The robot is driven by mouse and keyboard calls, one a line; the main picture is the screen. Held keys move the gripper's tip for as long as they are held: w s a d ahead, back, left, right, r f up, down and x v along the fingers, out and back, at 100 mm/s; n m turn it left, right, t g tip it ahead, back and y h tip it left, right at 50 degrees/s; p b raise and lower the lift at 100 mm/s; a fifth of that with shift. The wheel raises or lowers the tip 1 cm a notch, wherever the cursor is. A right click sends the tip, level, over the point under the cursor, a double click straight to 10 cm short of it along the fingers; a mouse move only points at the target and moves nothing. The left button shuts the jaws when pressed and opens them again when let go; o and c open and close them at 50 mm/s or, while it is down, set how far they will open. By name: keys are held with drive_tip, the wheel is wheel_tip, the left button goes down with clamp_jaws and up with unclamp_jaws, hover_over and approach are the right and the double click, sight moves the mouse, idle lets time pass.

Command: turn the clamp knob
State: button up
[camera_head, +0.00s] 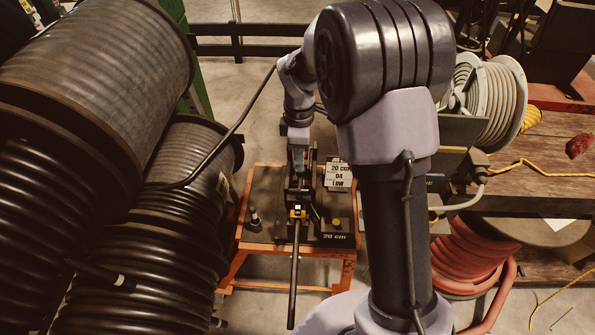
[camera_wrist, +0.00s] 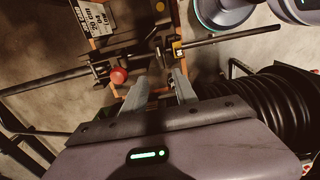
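The hose crimper (camera_head: 298,200) stands on an orange-framed stand (camera_head: 349,275), with a long black handle (camera_head: 294,280) reaching toward the front. In the wrist view a red round knob (camera_wrist: 118,75) sits on the crimper, just left of my gripper's left finger; I take it for the clamp knob. I cannot make it out in the head view, where my arm covers that part. My gripper (camera_wrist: 161,85) is open, its two grey fingers apart with nothing visibly held between them. In the head view my gripper (camera_head: 298,165) is over the rear of the crimper.
Large black hose reels (camera_head: 110,80) crowd the left. A wooden bench (camera_head: 550,190) and red hose coil (camera_head: 470,262) are on the right.

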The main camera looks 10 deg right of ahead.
sight(299, 190)
wheel_tip(299, 190, down, 14)
drive_tip(key=b, duration=0.4)
drive_tip(key=shift+f, duration=0.2)
clamp_jaws()
